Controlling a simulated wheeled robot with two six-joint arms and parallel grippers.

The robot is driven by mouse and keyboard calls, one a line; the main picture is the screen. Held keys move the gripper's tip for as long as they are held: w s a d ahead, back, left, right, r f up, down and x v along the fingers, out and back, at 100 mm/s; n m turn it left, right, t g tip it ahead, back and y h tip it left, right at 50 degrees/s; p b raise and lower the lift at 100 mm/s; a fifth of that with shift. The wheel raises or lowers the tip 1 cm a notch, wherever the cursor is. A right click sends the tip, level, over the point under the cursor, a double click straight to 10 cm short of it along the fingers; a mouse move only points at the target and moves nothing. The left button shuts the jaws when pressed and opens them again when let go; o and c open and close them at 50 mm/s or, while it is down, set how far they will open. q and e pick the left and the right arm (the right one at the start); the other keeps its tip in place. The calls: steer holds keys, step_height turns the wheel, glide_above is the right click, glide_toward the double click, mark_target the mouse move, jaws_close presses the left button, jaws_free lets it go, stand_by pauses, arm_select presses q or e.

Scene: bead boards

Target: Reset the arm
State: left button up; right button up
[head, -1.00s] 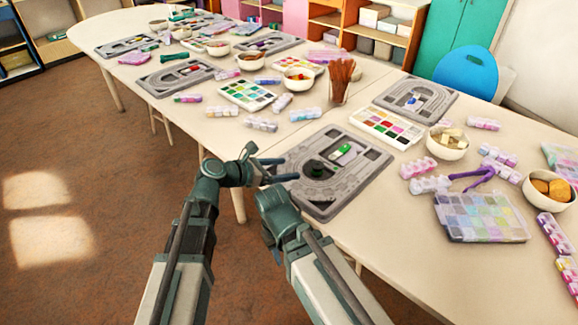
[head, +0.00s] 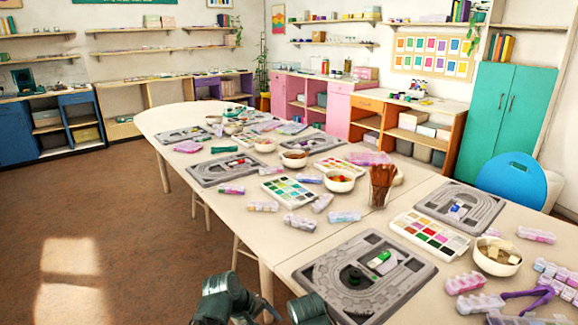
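My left arm (head: 222,298) shows only at the bottom edge, as a dark green joint over the floor beside the table. Part of my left gripper (head: 265,308) shows low at its right, too cut off to tell its opening. The top of my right arm (head: 310,310) shows just to the right, at the table's front edge. My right gripper is not visible. The nearest grey bead board (head: 405,297) lies on the table beyond my arms, with a dark round piece and a green-and-white piece on it.
The long cream table (head: 290,252) holds several bead boards, paint-like palettes, bowls and bead boxes. A brown cup of sticks (head: 381,186) stands mid-table. A blue chair (head: 512,178) is behind the table at right. Open brown floor (head: 130,225) lies to the left.

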arm_select(q)
steer(key=s+a+f+m+g+y, duration=0.2)
steer(key=s+a+m+y, duration=0.25)
steer(key=a+m, duration=0.4)
steer(key=s+d+m+y, duration=0.1)
steer(key=s+d+m, duration=0.2)
steer(key=s+d, duration=0.5)
step_height(320, 180, up, 18)
steer(key=w+p, duration=0.1)
steer(key=p, duration=1.7)
steer(key=shift+d+r+g, duration=0.15)
steer(key=shift+d+g, duration=0.15)
steer(key=shift+g, duration=0.1)
steer(key=shift+w, duration=0.1)
